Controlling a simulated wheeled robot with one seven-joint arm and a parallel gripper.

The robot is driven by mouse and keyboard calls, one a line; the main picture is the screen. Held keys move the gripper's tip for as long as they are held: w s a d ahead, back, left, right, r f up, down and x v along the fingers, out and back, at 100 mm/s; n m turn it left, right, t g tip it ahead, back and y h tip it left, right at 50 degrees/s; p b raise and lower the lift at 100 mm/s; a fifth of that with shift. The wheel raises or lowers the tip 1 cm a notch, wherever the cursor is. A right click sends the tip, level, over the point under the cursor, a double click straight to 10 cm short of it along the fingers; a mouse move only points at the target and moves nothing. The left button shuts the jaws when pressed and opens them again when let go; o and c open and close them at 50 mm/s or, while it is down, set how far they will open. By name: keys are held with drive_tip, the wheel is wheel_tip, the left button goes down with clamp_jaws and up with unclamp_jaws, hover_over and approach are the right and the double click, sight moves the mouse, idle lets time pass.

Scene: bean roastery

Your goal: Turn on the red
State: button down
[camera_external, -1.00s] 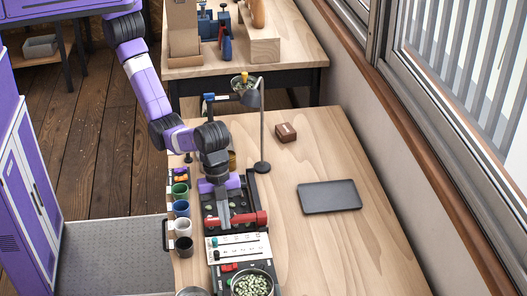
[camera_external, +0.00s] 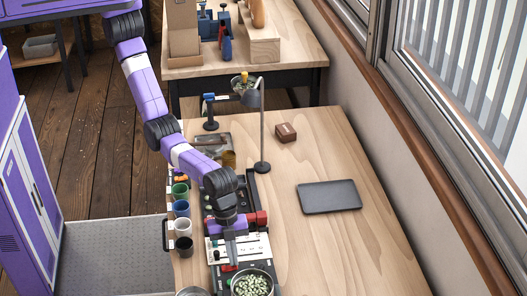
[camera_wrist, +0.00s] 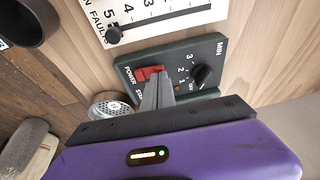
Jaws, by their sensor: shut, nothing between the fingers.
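A red rocker switch (camera_wrist: 150,73) marked POWER sits on a dark green panel (camera_wrist: 183,55) in the wrist view. It also shows in the external view (camera_external: 228,268), partly hidden by my gripper. My gripper (camera_wrist: 157,84) is shut and empty. Its fingertips point down at the panel and overlap the right part of the red switch in the wrist view. I cannot tell whether they touch it. A black knob (camera_wrist: 202,76) with a MIN scale is right of the fingers on the same panel.
A white scale card (camera_external: 255,245) lies just behind the panel. A bowl of green beans (camera_external: 252,285) stands close to the right front. Several cups, including a dark one (camera_external: 184,246), line the left table edge. A lamp (camera_external: 262,130) stands behind. The table's right side is mostly clear around a dark tablet (camera_external: 330,196).

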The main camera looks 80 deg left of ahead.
drive_tip(key=shift+f, duration=0.1)
drive_tip(key=shift+w+f+g+b, duration=0.25)
drive_tip(key=shift+f+g+b, duration=0.1)
drive_tip(key=shift+g, duration=0.15)
drive_tip(key=shift+s, duration=0.1)
drive_tip(key=shift+s+r, duration=0.1)
drive_tip(key=shift+r, duration=0.05)
drive_tip(key=shift+s+r+p, duration=0.15)
drive_tip(key=shift+s+p, duration=0.15)
drive_tip(key=shift+p, duration=0.35)
drive_tip(key=shift+s, duration=0.35)
